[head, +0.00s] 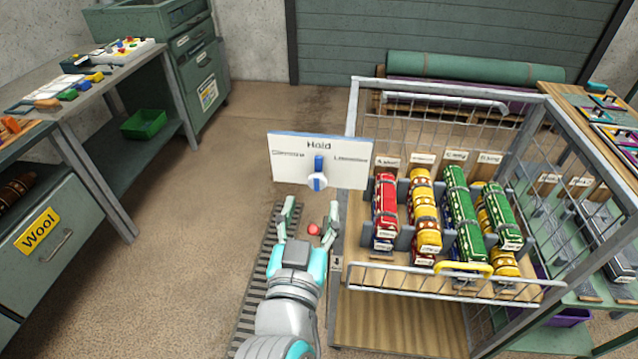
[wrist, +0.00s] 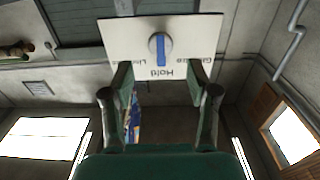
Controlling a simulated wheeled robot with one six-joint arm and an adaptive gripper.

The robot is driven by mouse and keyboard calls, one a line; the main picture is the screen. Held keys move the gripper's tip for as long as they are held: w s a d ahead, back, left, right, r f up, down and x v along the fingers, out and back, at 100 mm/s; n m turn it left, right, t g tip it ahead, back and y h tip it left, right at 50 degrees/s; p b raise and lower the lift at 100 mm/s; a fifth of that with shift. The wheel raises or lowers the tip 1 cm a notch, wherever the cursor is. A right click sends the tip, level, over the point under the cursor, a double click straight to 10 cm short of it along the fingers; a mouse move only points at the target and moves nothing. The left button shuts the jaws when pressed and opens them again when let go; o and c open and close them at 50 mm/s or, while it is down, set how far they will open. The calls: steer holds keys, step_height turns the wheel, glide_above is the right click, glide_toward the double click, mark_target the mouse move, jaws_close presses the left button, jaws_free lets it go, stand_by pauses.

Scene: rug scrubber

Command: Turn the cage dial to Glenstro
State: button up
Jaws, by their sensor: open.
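The left label appears to read Glenstro; the right label is too small to read fully. In the wrist view the panel (wrist: 118,38) is upside down and the knob's bar (wrist: 161,50) points at Hold, with the Glenstro label at the right. My gripper (head: 311,207) is open and empty, below the dial in the head view; its fingers (wrist: 160,76) straddle the dial's line, apparently apart from it.
The wire cage (head: 352,120) on the right holds several red, yellow and green rolls (head: 461,212) with a yellow handle (head: 463,268) in front. A small red round thing (head: 313,229) shows between my fingers. A workbench (head: 110,80) and Wool drawer (head: 60,240) stand left; floor between is clear.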

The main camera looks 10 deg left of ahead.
mark_target(317, 183)
steer(key=shift+w, duration=3.15)
jaws_close()
